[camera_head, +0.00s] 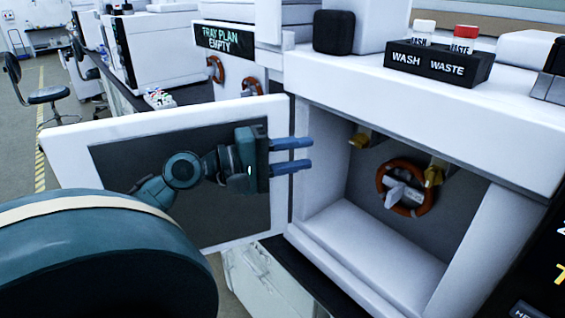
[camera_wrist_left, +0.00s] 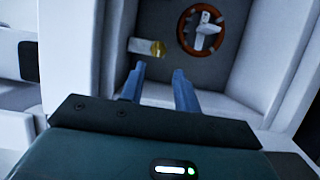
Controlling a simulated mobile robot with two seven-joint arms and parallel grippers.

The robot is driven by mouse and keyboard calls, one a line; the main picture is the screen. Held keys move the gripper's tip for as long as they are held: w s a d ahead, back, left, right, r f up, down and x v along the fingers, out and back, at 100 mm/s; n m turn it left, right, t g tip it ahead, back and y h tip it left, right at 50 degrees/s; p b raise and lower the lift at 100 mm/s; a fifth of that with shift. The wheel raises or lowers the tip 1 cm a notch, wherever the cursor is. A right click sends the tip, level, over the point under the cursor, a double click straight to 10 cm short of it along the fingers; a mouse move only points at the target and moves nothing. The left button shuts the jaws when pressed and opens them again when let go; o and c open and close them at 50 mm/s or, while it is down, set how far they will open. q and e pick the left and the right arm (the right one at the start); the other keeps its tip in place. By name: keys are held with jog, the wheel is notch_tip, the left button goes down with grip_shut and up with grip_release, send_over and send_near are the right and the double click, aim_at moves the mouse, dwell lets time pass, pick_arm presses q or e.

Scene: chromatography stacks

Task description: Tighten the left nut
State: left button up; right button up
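The left nut (camera_head: 360,140) is a small yellow brass fitting on the dark back wall of an open white compartment (camera_head: 350,240). It also shows in the left wrist view (camera_wrist_left: 157,49), just beyond my fingers. A second yellow nut (camera_head: 434,175) sits further right. My left gripper (camera_head: 310,153) is at the mouth of the compartment, in front of the open door. Its two blue fingers are apart with nothing between them, short of the left nut; the wrist view shows the same gap (camera_wrist_left: 159,70). My right gripper is not in view.
An orange-red ring (camera_head: 381,190) with a pale piece inside is on the back wall, between and below the nuts. The open door (camera_head: 70,147) stands left behind my arm. A black WASH/WASTE holder (camera_head: 425,68) with bottles stands on top. The compartment floor is clear.

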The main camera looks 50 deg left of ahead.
pick_arm(q)
jog(key=shift+v, duration=1.35)
